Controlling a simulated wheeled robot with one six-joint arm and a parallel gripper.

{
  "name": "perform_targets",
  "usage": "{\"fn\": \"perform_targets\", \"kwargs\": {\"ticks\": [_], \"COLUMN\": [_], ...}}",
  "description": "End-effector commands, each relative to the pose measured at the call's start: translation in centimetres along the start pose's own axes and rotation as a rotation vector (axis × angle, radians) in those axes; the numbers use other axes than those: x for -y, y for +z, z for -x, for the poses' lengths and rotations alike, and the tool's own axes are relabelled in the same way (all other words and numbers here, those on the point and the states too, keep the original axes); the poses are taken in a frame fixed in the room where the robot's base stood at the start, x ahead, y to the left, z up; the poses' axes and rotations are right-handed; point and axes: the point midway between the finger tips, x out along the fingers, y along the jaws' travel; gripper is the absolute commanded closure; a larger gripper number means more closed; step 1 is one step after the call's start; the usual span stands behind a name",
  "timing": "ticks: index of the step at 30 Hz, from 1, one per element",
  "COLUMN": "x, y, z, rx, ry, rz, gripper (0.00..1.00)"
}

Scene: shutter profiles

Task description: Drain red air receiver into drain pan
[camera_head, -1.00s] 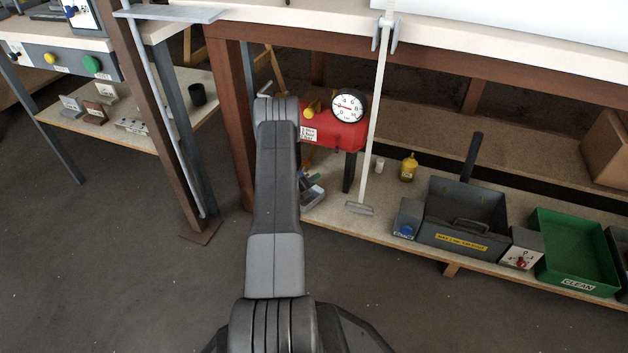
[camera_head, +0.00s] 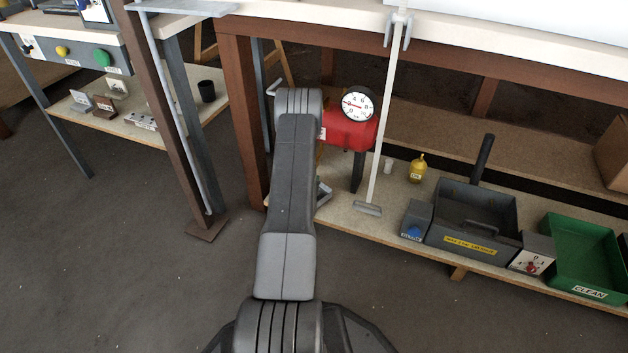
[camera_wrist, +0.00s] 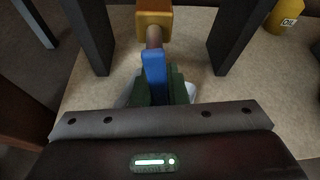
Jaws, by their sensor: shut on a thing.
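The red air receiver (camera_head: 348,134) stands on dark legs on the lower shelf in the head view, with a round white gauge (camera_head: 358,104) on it. My arm hides its left part. In the wrist view a brass valve body (camera_wrist: 154,22) with a blue lever (camera_wrist: 154,72) hangs between two dark legs. My gripper (camera_wrist: 158,88) is shut on the blue lever, with its green fingers either side. A pale rim (camera_wrist: 191,91) shows behind the fingers; it may be the drain pan, mostly hidden. My gripper is hidden in the head view.
A yellow oil bottle (camera_head: 417,168) stands on the shelf right of the receiver. A pale upright rod (camera_head: 388,110) comes down in front. A dark grey bin (camera_head: 470,222) and green CLEAN bin (camera_head: 583,255) are further right. A brown table leg (camera_head: 242,115) is left of my arm.

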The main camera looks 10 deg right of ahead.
Motion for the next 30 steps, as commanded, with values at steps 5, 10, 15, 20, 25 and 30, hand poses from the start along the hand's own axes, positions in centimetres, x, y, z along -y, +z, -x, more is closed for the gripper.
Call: {"fn": "perform_targets", "kwargs": {"ticks": [5, 10, 15, 20, 25, 30], "x": [-0.22, -0.28, -0.28, -0.28, -0.27, -0.25], "y": [0.09, 0.11, 0.12, 0.13, 0.1, 0.06], "z": [-0.01, -0.02, -0.02, -0.02, -0.01, -0.01], "rx": [0.002, 0.002, 0.003, 0.003, 0.002, 0.002], "ry": [0.016, 0.021, 0.021, 0.021, 0.021, 0.02], "rz": [-0.036, -0.049, -0.049, -0.049, -0.048, -0.048], "gripper": [1.0, 1.0, 1.0, 0.85, 0.65, 0.65]}}
